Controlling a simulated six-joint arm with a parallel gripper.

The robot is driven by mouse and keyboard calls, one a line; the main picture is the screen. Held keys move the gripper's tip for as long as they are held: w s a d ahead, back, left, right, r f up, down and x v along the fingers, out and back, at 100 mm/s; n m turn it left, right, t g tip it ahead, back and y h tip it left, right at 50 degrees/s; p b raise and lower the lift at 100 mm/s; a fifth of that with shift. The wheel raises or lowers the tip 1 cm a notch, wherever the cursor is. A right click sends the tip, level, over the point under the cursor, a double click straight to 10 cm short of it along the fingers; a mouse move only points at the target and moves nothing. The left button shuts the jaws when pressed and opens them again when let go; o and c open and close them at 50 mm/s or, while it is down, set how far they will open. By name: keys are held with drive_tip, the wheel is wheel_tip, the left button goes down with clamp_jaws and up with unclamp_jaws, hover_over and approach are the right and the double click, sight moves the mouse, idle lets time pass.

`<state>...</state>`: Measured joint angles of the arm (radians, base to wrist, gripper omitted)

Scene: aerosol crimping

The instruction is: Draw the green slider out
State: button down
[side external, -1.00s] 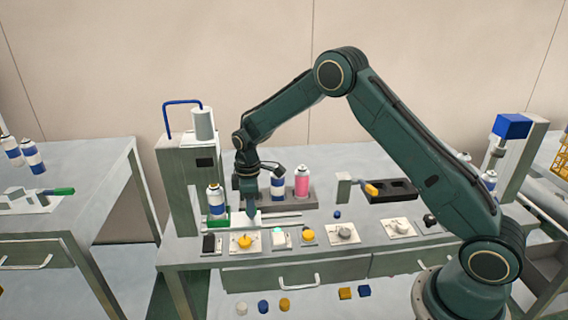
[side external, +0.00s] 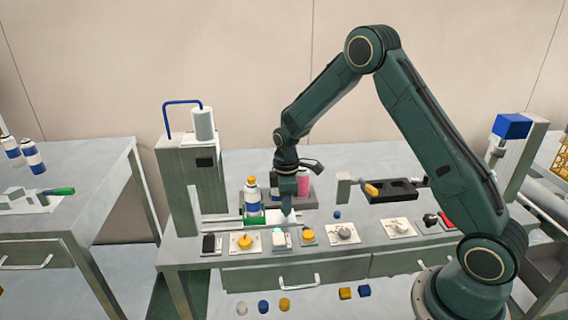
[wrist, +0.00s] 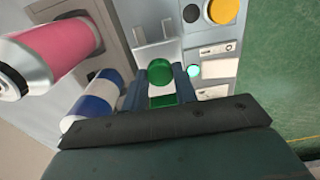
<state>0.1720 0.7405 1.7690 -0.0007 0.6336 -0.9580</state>
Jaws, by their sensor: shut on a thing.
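The green slider (side external: 254,221) sits on its rail track at the front left of the bench, with a white and blue can (side external: 251,198) upright on it. The slider is clear of the press (side external: 181,178), to its right. My gripper (side external: 287,212) points down at the right end of the slider's white plate (side external: 274,215). In the wrist view my gripper (wrist: 160,86) is shut on the slider's round green knob (wrist: 160,72), with a finger on each side.
Behind my gripper a pink can (side external: 303,182) stands in a grey rack, and a blue and white can beside it shows in the wrist view (wrist: 91,101). A yellow knob (side external: 244,242) and several other controls line the bench front. A dark tray (side external: 396,190) lies to the right.

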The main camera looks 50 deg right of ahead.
drive_tip(key=shift+s+d, duration=0.75)
drive_tip(key=shift+d, duration=0.1)
drive_tip(key=c, duration=1.1)
unclamp_jaws()
drive_tip(key=shift+r, duration=0.2)
drive_tip(key=shift+r, duration=0.2)
wheel_tip(320, 180, up, 13)
